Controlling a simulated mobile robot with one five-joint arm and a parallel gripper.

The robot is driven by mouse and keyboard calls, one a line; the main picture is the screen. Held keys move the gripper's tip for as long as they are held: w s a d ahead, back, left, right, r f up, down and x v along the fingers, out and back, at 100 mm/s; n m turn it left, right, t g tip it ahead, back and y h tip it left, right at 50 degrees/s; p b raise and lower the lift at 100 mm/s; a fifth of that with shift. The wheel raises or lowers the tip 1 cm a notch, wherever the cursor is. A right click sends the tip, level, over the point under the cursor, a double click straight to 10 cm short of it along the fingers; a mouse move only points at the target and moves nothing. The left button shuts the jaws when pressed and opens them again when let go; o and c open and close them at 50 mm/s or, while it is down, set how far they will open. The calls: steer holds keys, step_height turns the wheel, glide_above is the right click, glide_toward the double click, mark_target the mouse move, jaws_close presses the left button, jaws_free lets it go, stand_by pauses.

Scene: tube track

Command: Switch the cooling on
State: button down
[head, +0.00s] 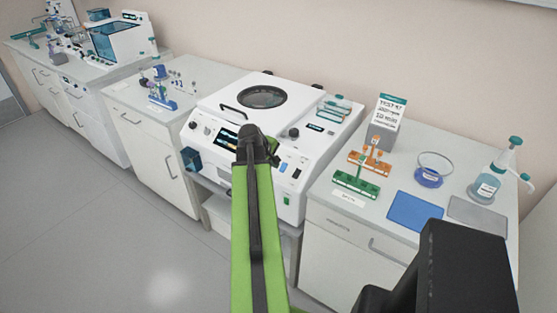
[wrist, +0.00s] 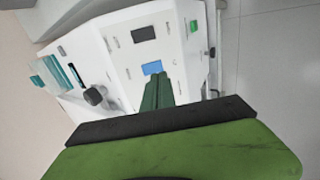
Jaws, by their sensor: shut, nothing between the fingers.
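The white centrifuge-like machine (head: 222,104) with a round window in its lid stands mid-bench. Its sloped front panel has a blue switch (head: 283,167), and a green switch (head: 286,201) is lower down. In the wrist view the blue switch (wrist: 152,67) lies just beyond the tips of my gripper (wrist: 156,80), and the green switch (wrist: 194,27) is to the upper right. The gripper's dark green fingers are together and empty. Whether they touch the blue switch I cannot tell. In the head view my arm mostly hides the gripper. Panel labels are too small to read.
A black knob (head: 294,133) sticks up from the panel; it also shows in the wrist view (wrist: 94,96). The right bench holds a green rack (head: 356,183), a blue mat (head: 415,211) and a wash bottle (head: 487,187). The floor (head: 130,235) at left is clear.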

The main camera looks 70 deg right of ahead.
steer(key=a+p+v, duration=0.1)
steer(key=p+v, duration=0.4)
steer(key=v, duration=0.4)
steer(key=shift+f, duration=0.45)
steer(key=shift+a, duration=0.1)
